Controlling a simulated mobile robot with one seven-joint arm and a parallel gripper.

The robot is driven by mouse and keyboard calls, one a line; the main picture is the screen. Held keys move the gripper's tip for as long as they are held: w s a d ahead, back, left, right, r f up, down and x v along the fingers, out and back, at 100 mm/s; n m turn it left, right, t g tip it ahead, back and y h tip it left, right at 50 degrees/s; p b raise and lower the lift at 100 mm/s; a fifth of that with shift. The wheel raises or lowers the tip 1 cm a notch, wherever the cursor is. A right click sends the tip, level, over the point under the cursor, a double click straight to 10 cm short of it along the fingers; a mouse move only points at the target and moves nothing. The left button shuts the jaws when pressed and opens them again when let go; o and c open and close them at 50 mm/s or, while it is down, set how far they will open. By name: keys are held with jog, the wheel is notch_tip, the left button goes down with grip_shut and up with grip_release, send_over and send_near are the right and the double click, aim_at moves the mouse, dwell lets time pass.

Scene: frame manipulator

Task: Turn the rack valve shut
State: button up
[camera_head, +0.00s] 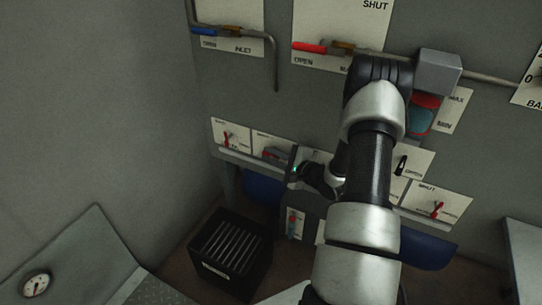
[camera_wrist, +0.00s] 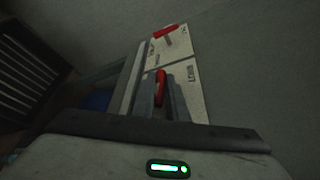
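My gripper (camera_wrist: 161,90) points at a small panel plate on the lower rail. In the wrist view a red valve handle (camera_wrist: 160,86) stands between its two fingers. I cannot tell whether the fingers touch the handle. In the head view my gripper (camera_head: 276,153) is at the second plate from the left, and its fingers hide most of that valve. A second red handle (camera_wrist: 166,33) on the neighbouring plate also shows in the head view (camera_head: 229,139). The plate lettering is too small to tell which valve is the rack valve.
Larger valves with a blue lever (camera_head: 205,31) and a red lever (camera_head: 309,47) sit higher on the wall. A black slatted crate (camera_head: 229,253) stands on the floor below. Another red valve (camera_head: 437,209) is on the right of the rail. A gauge panel (camera_head: 70,262) is lower left.

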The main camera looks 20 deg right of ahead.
grip_shut()
jog(key=shift+r, duration=0.1)
